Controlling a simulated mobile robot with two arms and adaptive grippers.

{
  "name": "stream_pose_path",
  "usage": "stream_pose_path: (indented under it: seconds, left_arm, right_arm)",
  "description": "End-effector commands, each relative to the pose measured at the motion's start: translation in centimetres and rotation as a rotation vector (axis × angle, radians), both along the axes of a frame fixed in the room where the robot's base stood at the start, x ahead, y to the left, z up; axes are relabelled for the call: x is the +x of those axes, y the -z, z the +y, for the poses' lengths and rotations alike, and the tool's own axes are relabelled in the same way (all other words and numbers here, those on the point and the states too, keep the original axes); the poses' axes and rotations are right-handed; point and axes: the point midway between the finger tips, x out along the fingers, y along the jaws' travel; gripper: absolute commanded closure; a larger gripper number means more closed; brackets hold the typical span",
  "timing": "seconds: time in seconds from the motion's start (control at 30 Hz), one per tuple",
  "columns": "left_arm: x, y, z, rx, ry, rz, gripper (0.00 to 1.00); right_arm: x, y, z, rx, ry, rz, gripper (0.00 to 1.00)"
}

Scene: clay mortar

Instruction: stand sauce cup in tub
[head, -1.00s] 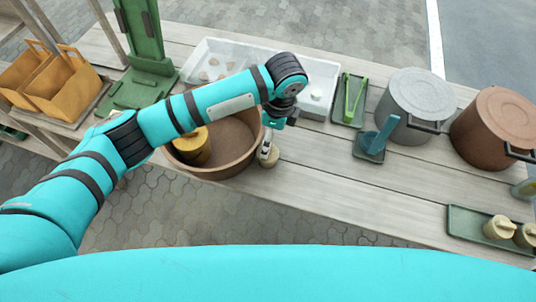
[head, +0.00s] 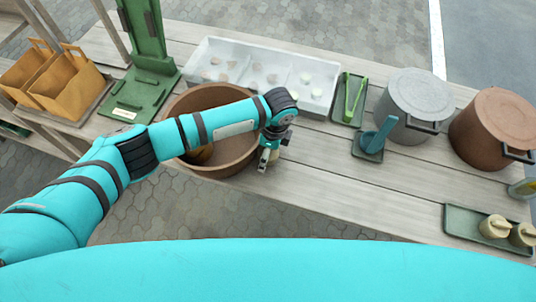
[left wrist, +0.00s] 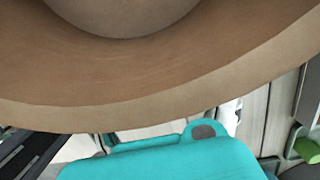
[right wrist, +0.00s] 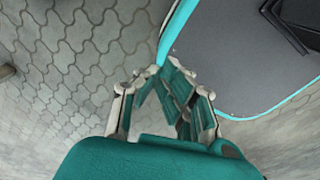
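The brown clay tub (head: 222,168) stands on the plank table in the head view. A yellow-brown object (head: 201,153) shows inside it, mostly behind my left arm. My left gripper (head: 265,160) points down at the tub's right rim.
A white divided tray (head: 300,103) lies behind the tub, with green tongs (head: 354,98) beside it. Grey (head: 415,105) and brown (head: 497,125) pots stand right. Two cream cups (head: 495,227) sit on a green tray (head: 462,225). The front middle planks are clear.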

Motion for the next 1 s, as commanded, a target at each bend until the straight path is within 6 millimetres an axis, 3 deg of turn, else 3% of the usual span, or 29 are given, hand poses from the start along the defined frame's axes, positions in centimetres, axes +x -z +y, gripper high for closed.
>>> stream_pose_path:
  seconds: [0.07, 0.47, 0.83, 1.0]
  left_arm:
    - [0.0, 0.0, 0.0, 0.000, 0.000, 0.000, 0.28]
    - [0.0, -0.1, 0.0, 0.000, 0.000, -0.001, 0.80]
    - [0.0, -0.5, -0.1, -0.003, 0.000, -0.001, 0.81]
    - [-2.4, -0.6, 0.1, -0.001, 0.003, 0.002, 0.81]
  right_arm:
    - [-0.1, 0.0, -0.1, -0.001, -0.001, 0.001, 1.00]
    - [-0.1, 0.0, -1.1, -0.013, -0.001, 0.001, 1.00]
    - [-0.1, 0.9, -1.1, -0.014, 0.001, 0.002, 1.00]
    - [-0.1, 0.8, -1.1, -0.014, 0.001, 0.002, 1.00]
